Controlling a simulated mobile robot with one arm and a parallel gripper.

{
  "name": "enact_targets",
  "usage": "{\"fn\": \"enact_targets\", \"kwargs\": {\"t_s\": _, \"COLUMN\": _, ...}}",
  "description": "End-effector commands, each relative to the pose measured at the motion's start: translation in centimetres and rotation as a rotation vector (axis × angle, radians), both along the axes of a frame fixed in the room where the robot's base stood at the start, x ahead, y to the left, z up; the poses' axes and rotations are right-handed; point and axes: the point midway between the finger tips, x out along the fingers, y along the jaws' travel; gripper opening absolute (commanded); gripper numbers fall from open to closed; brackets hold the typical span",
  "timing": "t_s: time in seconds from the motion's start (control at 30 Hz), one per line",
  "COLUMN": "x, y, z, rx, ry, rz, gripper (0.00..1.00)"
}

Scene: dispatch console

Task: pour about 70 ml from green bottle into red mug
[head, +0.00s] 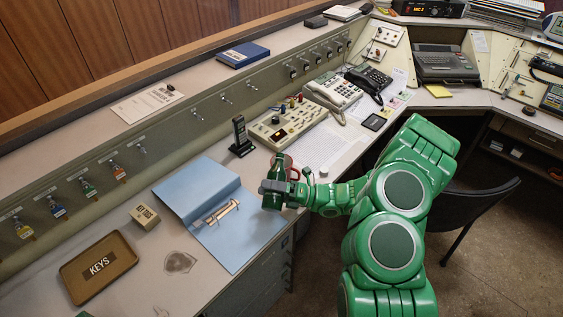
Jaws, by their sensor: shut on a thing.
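The green bottle (271,202) is near the front edge of the desk, close to the right side of the open blue folder. My gripper (273,187) is shut around it, and the bottle looks roughly upright. I cannot tell whether its base touches the desk. The red mug (294,173) is just behind and to the right of the bottle, mostly hidden by the bottle and my gripper. Its contents and any liquid level are not visible.
The blue folder (194,183) lies open left of my gripper. A button panel (287,123) and a black handheld radio (240,135) stand behind it. Telephones (368,79) are further back. The KEYS tray (98,267) is at lower left. A dark chair (480,212) stands right of my arm.

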Motion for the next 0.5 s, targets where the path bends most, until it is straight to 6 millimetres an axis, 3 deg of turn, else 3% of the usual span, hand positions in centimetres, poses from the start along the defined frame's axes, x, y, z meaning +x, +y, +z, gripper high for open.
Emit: {"fn": "enact_targets", "kwargs": {"t_s": 0.5, "x": 0.6, "y": -0.1, "z": 2.0, "rx": 0.052, "ry": 0.239, "rz": 0.001, "gripper": 0.32}}
